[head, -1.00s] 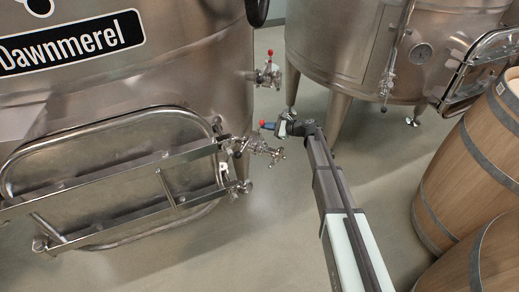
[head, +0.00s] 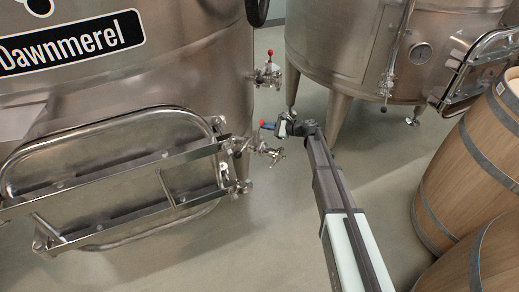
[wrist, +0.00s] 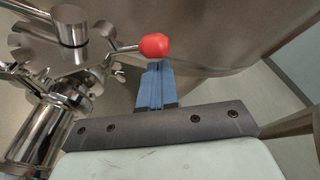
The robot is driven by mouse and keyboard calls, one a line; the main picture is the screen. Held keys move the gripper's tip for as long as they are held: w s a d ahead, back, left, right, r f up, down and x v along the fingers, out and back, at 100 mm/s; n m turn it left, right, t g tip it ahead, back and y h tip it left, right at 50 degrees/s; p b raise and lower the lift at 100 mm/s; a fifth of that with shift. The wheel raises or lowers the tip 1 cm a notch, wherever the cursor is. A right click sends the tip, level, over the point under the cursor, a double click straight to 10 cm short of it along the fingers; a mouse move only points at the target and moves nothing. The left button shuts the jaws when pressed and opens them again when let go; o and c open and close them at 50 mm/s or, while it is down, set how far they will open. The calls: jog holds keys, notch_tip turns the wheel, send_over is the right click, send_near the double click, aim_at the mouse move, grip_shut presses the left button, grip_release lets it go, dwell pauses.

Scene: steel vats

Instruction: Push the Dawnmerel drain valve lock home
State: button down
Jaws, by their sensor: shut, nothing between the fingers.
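The Dawnmerel vat (head: 120,88) fills the left of the head view, with its name on a black label. Low on its right side is a steel drain valve (head: 262,146) with a red knob (head: 262,122). In the wrist view the valve (wrist: 62,55) is at the left, and a thin stem runs right from it to the red knob (wrist: 153,46). My gripper (head: 268,126) is just right of the knob. Its blue fingers (wrist: 157,70) are shut and empty, with their tips right by the knob. I cannot tell whether they touch.
A second valve (head: 268,75) with a red knob sits higher on the same vat. The vat's hatch and its bars (head: 120,170) are at the left. Another legged vat (head: 350,45) stands behind my arm. Wooden barrels (head: 465,165) stand at the right. The floor between is clear.

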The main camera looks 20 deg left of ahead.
jog(key=shift+s+a+r, duration=0.1)
jog(key=shift+s+r, duration=0.45)
jog(key=shift+r, duration=0.25)
jog(key=shift+s+r, duration=0.5)
jog(key=shift+r, duration=0.25)
dwell(0.6)
jog(key=shift+s+r, duration=0.2)
jog(key=shift+w, duration=0.15)
send_near(263, 123)
jog(key=shift+w+a+f, duration=0.1)
jog(key=shift+w+a, duration=0.3)
jog(key=shift+w, duration=0.1)
dwell(0.9)
